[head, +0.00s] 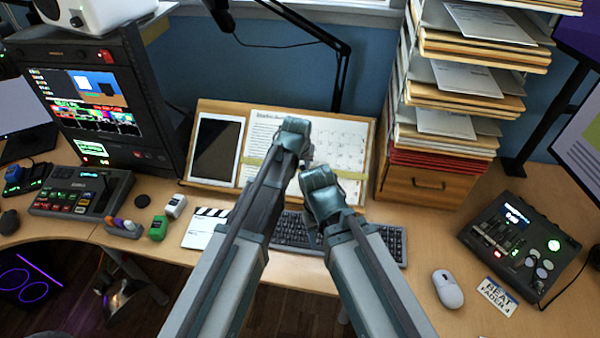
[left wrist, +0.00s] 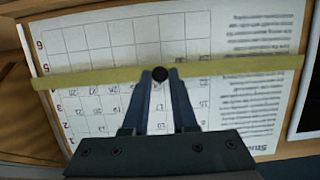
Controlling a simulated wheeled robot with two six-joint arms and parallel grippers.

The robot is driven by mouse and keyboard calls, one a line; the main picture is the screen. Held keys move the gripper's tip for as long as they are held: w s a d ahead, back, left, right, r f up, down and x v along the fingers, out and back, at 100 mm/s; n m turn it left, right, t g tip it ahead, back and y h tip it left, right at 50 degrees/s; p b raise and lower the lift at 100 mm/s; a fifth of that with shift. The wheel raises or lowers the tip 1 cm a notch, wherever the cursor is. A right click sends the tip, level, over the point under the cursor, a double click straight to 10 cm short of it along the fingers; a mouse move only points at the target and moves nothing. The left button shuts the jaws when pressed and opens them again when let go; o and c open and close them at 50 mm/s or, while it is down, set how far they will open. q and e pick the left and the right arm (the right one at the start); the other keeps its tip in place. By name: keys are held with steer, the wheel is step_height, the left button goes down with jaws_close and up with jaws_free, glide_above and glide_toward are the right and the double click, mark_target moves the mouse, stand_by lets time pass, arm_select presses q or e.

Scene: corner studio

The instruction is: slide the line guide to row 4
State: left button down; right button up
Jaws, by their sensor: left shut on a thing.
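The line guide (left wrist: 100,77) is a yellow-olive strip lying across a printed sheet (left wrist: 250,110), slightly tilted in the left wrist view. A dark round knob (left wrist: 161,73) sits on it. My left gripper (left wrist: 160,80) is shut on the knob, one finger on each side. In the head view the guide (head: 350,174) crosses the sheet on a wooden stand (head: 199,107), partly behind my left gripper (head: 307,162). Small red row numbers run along the sheet's edge; the wrist view shows them upside down. My right arm is beside the left one; its fingers cannot be made out.
A tablet (head: 217,148) stands on the stand, left of the sheet. A keyboard (head: 293,232) lies in front, partly under my arms. A wooden drawer unit with paper trays (head: 428,184) stands close on the right. A mouse (head: 448,289) lies at the front right.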

arm_select(q)
steer(key=shift+w+d+r, duration=0.1)
steer(key=shift+w+r, duration=0.4)
steer(key=shift+w, duration=0.05)
steer(key=shift+s+f, duration=0.1)
arm_select(e)
steer(key=shift+r, duration=0.35)
arm_select(q)
steer(key=c, duration=0.7)
jaws_free()
arm_select(e)
steer(key=shift+r, duration=0.1)
arm_select(q)
steer(key=p+v, duration=1.2)
steer(key=v, duration=0.1)
steer(key=shift+s+r+p, duration=0.15)
steer(key=shift+r+p, duration=0.2)
arm_select(e)
step_height(320, 180, up, 13)
steer(key=shift+f, duration=0.2)
